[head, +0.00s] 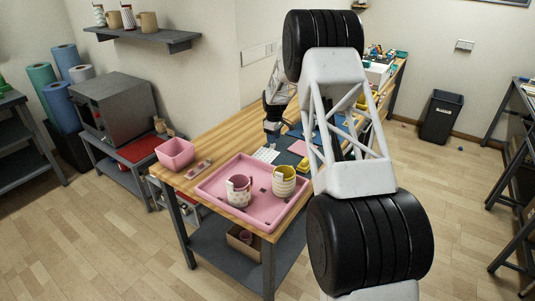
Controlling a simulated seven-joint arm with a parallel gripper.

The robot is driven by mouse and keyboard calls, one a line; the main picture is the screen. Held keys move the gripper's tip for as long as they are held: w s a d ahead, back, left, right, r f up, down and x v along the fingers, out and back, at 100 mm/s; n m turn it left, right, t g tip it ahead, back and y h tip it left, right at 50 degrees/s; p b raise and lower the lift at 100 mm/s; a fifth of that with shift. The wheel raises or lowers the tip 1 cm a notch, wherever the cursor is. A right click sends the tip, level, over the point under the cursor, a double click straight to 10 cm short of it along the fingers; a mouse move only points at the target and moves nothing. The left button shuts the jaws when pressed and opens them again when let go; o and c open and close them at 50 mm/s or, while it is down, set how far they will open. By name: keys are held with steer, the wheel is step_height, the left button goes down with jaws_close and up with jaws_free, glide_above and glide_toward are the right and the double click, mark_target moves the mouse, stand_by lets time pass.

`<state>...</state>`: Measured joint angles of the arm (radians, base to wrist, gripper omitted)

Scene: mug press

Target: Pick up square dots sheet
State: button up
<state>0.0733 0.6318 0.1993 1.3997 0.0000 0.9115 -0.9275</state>
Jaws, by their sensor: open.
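A small white sheet (265,154) with a faint pattern lies on the wooden table behind the pink tray; its pattern is too small to tell whether it is square dots. A pink sheet (298,147) lies to its right on a dark surface. My gripper (272,133) is above the table, just behind the white sheet and apart from it. It is open, and I see nothing held in it. My white arm hides much of the table's right side.
A pink bin (175,153) stands at the left corner. Blue and green items crowd the table behind my arm.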

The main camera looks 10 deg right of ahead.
mark_target(267, 152)
steer(key=shift+f, duration=1.7)
jaws_close()
